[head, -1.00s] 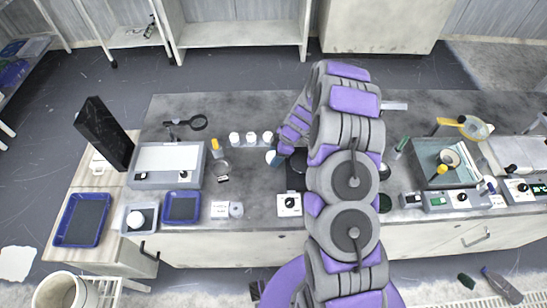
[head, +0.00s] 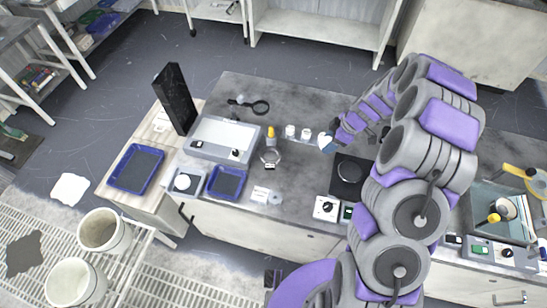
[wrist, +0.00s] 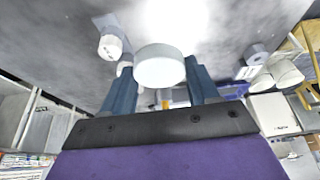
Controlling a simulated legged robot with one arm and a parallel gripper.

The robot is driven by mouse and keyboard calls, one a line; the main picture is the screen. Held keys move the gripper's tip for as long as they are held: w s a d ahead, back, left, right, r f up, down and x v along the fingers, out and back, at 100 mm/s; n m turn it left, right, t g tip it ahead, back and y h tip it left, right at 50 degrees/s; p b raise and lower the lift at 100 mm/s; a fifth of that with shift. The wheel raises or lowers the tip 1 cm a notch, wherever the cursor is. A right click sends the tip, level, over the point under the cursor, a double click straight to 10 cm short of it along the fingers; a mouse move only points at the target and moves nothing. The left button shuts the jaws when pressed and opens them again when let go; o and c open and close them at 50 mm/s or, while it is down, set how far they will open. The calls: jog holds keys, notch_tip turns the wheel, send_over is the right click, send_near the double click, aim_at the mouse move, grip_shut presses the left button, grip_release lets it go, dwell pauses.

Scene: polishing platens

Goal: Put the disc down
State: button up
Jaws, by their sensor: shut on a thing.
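My gripper (head: 333,141) is shut on a white round disc (head: 325,142), near the row of small white jars. In the wrist view the disc (wrist: 160,66) sits between the two blue fingers of my gripper (wrist: 162,82), its broad pale face toward the camera. A dark round platen on a black square base (head: 349,170) lies on the bench, just right of and nearer than the disc. I cannot tell how high the disc is above the bench.
Small white jars (head: 290,131) stand left of the disc. A knobbed control box (head: 326,207) stands before the platen. Bare bench top (head: 290,95) lies behind the jars.

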jog(key=s+a+f, duration=0.1)
jog(key=s+a, duration=0.2)
jog(key=a, duration=0.1)
jog(key=s+a+f+n+p, duration=0.1)
jog(key=s+a+f, duration=0.1)
jog(key=s+a, duration=0.2)
jog(key=s+a+f+n+p, duration=0.1)
jog(key=s+a, duration=0.3)
jog(key=a, duration=0.2)
jog(key=shift+s+f+g, duration=0.25)
jog(key=shift+g, duration=0.15)
jog(key=s+a+n+g+p, duration=0.1)
jog(key=s+a+n+p, duration=0.1)
jog(key=s+a, duration=1.05)
jog(key=b, duration=0.1)
send_over(224, 184)
jog(key=d, duration=0.1)
jog(key=shift+w+d+f, duration=0.15)
jog(key=shift+w+f, duration=0.1)
jog(key=shift+f, duration=0.45)
notch_tip(224, 184, down, 4)
jog(key=shift+r+b, duration=0.2)
jog(key=shift+b, duration=0.35)
jog(key=o, duration=0.9)
jog(key=shift+r, duration=0.15)
jog(key=p+v, duration=0.2)
jog(key=v, duration=1)
